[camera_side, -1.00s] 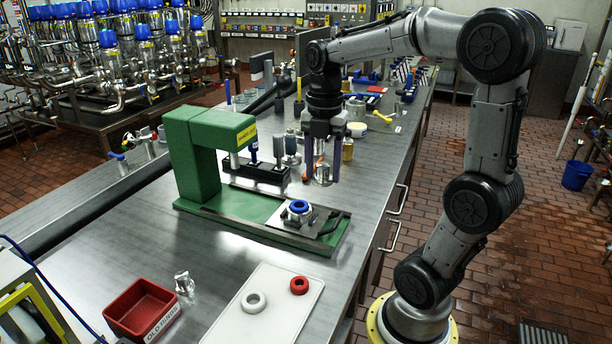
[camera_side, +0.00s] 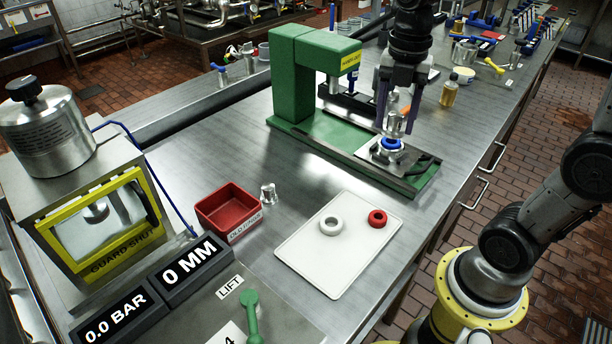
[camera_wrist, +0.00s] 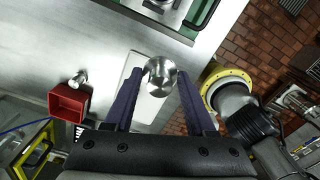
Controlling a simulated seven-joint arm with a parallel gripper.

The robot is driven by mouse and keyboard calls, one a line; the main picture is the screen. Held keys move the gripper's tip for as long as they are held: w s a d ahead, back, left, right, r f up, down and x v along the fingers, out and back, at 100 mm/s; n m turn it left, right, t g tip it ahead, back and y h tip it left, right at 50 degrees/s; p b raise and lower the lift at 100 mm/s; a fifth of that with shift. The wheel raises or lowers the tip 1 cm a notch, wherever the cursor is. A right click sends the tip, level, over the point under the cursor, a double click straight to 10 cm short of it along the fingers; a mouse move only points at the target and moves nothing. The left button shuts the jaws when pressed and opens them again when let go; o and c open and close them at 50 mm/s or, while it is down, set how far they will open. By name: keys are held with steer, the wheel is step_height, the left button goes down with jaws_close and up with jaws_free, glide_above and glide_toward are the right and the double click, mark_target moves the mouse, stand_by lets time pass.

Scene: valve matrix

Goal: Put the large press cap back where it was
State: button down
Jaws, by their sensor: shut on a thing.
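My gripper (camera_side: 396,118) points down and its fingers are shut on a shiny metal cap, the large press cap (camera_side: 396,126). In the wrist view the cap (camera_wrist: 160,76) sits between the two dark fingertips. In the side view the cap appears just above or behind a metal fitting with a blue ring (camera_side: 390,146) on a plate (camera_side: 372,152) of the green press (camera_side: 292,75). I cannot tell how large the gap is. A smaller metal cap (camera_side: 268,194) stands on the table beside the red bin.
A guarded machine (camera_side: 95,215) stands left. Bottles and tools crowd the far table. Bare table lies left of the press.

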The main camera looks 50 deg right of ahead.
steer(key=w+a+f+n, duration=0.2)
steer(key=a+f+n, duration=0.1)
steer(key=a, duration=0.4)
glide_above(304, 178)
steer(key=f, duration=0.9)
steer(key=shift+s+f, duration=0.2)
steer(key=shift+s, duration=0.05)
steer(key=shift+w+f, duration=0.15)
steer(key=shift+f, duration=0.8)
steer(key=shift+w+f, duration=0.15)
steer(key=shift+f, duration=0.75)
steer(key=shift+c, duration=1.1)
jaws_free()
steer(key=shift+f, duration=0.15)
